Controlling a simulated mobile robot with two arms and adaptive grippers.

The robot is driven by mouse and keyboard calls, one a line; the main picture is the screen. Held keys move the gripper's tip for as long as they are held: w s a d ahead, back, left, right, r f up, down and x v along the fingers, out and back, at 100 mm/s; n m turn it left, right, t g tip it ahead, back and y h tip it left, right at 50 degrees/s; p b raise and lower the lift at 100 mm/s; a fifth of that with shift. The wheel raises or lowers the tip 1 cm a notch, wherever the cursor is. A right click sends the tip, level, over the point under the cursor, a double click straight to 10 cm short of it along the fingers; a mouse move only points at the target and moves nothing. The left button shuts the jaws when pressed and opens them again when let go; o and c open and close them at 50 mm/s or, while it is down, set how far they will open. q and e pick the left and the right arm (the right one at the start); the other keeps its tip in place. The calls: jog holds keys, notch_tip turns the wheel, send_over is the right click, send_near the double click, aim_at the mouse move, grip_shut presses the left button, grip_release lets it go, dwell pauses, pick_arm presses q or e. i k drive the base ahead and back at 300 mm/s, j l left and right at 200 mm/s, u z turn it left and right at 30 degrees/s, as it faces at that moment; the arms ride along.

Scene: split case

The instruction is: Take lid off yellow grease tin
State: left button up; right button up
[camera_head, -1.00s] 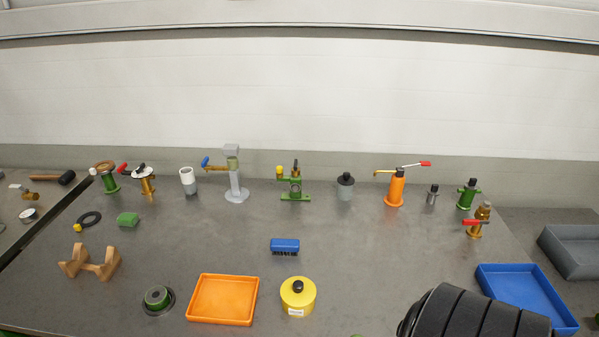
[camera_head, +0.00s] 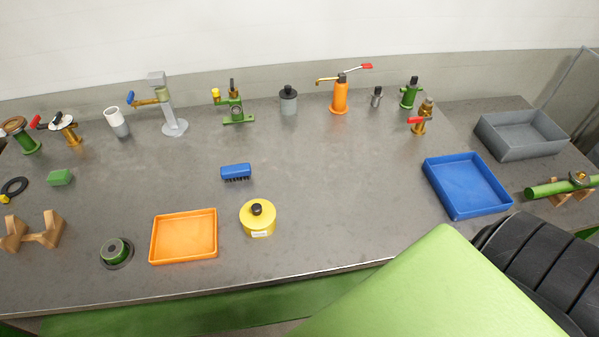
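The yellow grease tin (camera_head: 258,222) stands upright near the front edge of the grey bench, right of the orange tray. Its yellow lid (camera_head: 246,214) with a black knob (camera_head: 257,208) sits on top, and a white label shows on its front side. Neither of my grippers is in view. A dark ribbed arm part of mine shows at the lower right, well apart from the tin.
An orange tray (camera_head: 152,250) lies just left of the tin, and a blue brush (camera_head: 236,172) lies behind it. A blue tray (camera_head: 431,183) and a grey bin (camera_head: 482,134) are at the right. Several pumps and valves line the back. Bench right of the tin is clear.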

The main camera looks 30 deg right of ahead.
aim_at(257, 215)
jog(key=i+j+z, duration=0.1)
jog(key=z, duration=0.65)
